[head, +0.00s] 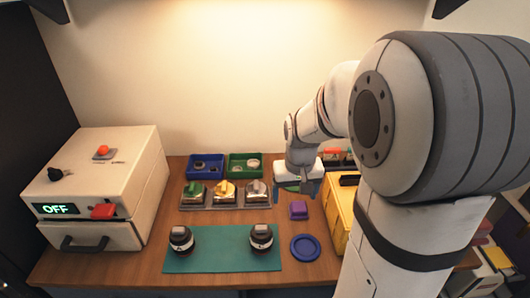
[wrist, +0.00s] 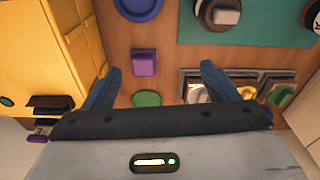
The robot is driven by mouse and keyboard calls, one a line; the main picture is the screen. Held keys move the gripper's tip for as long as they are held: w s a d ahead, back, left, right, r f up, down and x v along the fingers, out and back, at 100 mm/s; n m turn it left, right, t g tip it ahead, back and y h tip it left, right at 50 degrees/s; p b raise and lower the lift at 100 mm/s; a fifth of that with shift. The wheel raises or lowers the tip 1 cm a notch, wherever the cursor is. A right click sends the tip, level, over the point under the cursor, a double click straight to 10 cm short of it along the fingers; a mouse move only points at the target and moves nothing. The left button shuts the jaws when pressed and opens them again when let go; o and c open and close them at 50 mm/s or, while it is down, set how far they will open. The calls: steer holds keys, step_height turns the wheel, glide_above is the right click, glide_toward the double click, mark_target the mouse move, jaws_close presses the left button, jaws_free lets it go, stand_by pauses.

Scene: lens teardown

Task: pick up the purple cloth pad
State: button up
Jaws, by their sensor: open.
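The purple cloth pad (head: 298,209) lies on the wooden table, left of the yellow box and above the blue round dish in the head view. In the wrist view the purple pad (wrist: 144,62) shows between and beyond my two blue fingers. My gripper (wrist: 157,75) is open with nothing between its fingers. In the head view my gripper (head: 298,188) hangs just behind the pad, apart from it. A green round thing (wrist: 147,98) shows near the gripper body, partly hidden by it.
A blue round dish (head: 305,247) lies in front of the pad. A teal mat (head: 215,262) with two dark lens parts is at front left. A yellow box (head: 340,215) stands close on the right. A grey tray (head: 226,206) and blue and green bins (head: 243,176) are left.

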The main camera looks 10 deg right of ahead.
steer(key=g+p, duration=0.1)
steer(key=p, duration=0.2)
glide_above(299, 206)
steer(key=shift+m, duration=0.4)
step_height(299, 206, down, 7)
steer(key=shift+s+d+r, duration=0.15)
step_height(299, 206, down, 3)
steer(key=shift+d+f, duration=0.1)
steer(key=shift+f, duration=0.1)
steer(key=shift+w+a+f+p, duration=0.15)
steer(key=shift+f+p, duration=0.25)
steer(key=shift+f, duration=0.9)
steer(key=shift+w+a+f+p, duration=0.1)
steer(key=shift+f+p, duration=0.25)
steer(key=shift+f, duration=0.9)
steer(key=shift+c, duration=0.6)
steer(key=c, duration=1)
step_height(299, 206, up, 10)
steer(key=shift+r+b, duration=0.1)
steer(key=shift+b, duration=0.75)
